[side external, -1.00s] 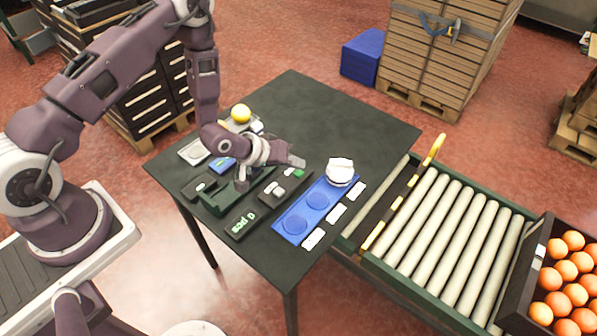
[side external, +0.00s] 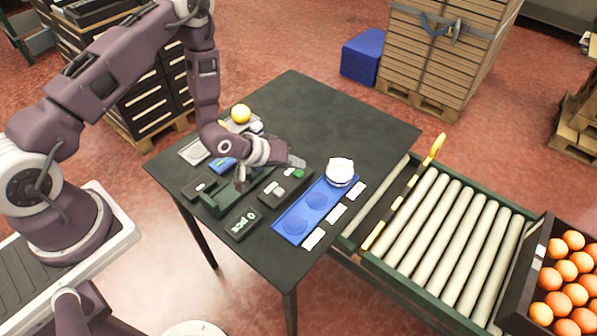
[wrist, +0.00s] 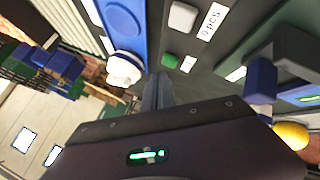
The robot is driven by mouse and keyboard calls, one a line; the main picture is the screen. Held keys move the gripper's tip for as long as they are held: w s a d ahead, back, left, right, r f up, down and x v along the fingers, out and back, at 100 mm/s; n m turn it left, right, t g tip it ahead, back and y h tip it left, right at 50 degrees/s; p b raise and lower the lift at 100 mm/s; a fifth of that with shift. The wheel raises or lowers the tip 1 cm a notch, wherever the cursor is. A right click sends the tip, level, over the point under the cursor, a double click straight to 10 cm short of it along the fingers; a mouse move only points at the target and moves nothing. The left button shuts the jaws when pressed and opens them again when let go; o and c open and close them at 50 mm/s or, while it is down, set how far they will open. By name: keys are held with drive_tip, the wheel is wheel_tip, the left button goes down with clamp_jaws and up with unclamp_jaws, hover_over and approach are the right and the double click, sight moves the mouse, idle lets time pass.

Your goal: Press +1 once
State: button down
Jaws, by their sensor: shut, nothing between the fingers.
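A dark button box (side external: 286,186) lies on the table, with a pale button (side external: 277,188) and a green button (side external: 299,174). In the wrist view the pale button (wrist: 183,17) has a white label beside it, and the green button (wrist: 170,61) has a smaller label. I cannot read +1 on either.
A roller conveyor (side external: 445,230) runs right of the table.

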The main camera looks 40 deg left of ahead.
sight(295, 174)
drive_tip(key=shift+f, duration=0.4)
drive_tip(key=shift+f, duration=0.55)
idle(0.5)
drive_tip(key=shift+r, duration=0.95)
drive_tip(key=shift+r, duration=2.55)
